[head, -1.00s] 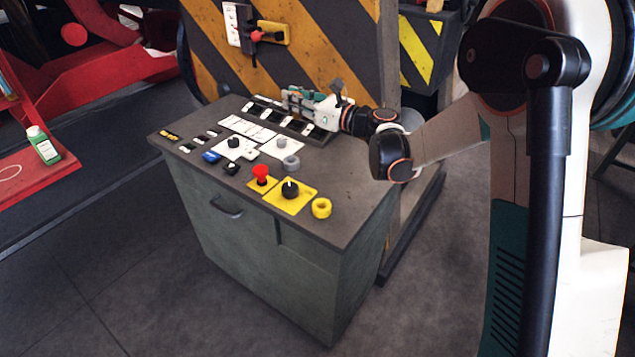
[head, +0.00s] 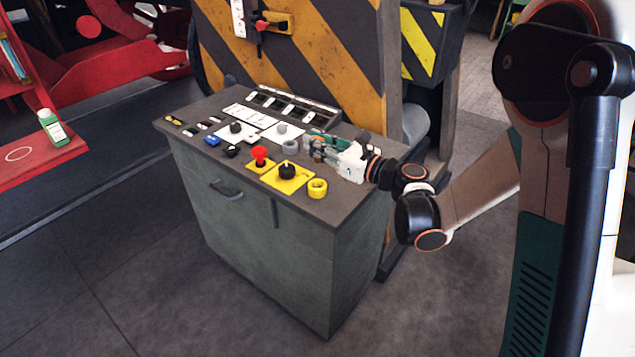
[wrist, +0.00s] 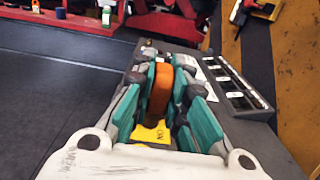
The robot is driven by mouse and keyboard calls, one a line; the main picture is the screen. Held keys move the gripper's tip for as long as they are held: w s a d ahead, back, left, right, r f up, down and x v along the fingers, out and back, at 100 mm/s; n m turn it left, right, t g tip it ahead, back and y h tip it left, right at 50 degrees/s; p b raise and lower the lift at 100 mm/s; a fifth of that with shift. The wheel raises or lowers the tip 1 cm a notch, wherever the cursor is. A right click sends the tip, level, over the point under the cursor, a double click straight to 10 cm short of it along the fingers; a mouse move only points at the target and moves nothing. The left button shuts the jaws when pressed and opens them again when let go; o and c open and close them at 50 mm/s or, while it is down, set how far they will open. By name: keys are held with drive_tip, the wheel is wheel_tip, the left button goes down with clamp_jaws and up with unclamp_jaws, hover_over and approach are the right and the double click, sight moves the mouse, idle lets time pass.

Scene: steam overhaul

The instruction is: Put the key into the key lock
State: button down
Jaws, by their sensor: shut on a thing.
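My gripper (head: 313,143) is low over the right side of the control panel, near the grey ring-shaped fitting (head: 290,147). In the wrist view its fingers (wrist: 168,85) are closed on an orange-brown piece (wrist: 161,90), which I take to be the key. A yellow lettered part (wrist: 151,134) shows just below it; I cannot tell whether it belongs to the key. The fingers hide the key in the head view. I cannot tell for sure which panel fitting is the key lock.
The grey cabinet's panel (head: 225,108) carries a red button (head: 260,153), a black knob on a yellow plate (head: 287,171), a yellow ring (head: 317,188) and a row of dark slots (head: 295,107). A striped barrier (head: 320,60) with a red-handled switch (head: 262,24) rises behind.

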wheel_tip(320, 180, down, 9)
drive_tip(key=b, duration=0.3)
drive_tip(key=shift+f, duration=0.2)
drive_tip(key=shift+f, duration=0.35)
drive_tip(key=c, duration=1.6)
unclamp_jaws()
drive_tip(key=shift+r, duration=0.2)
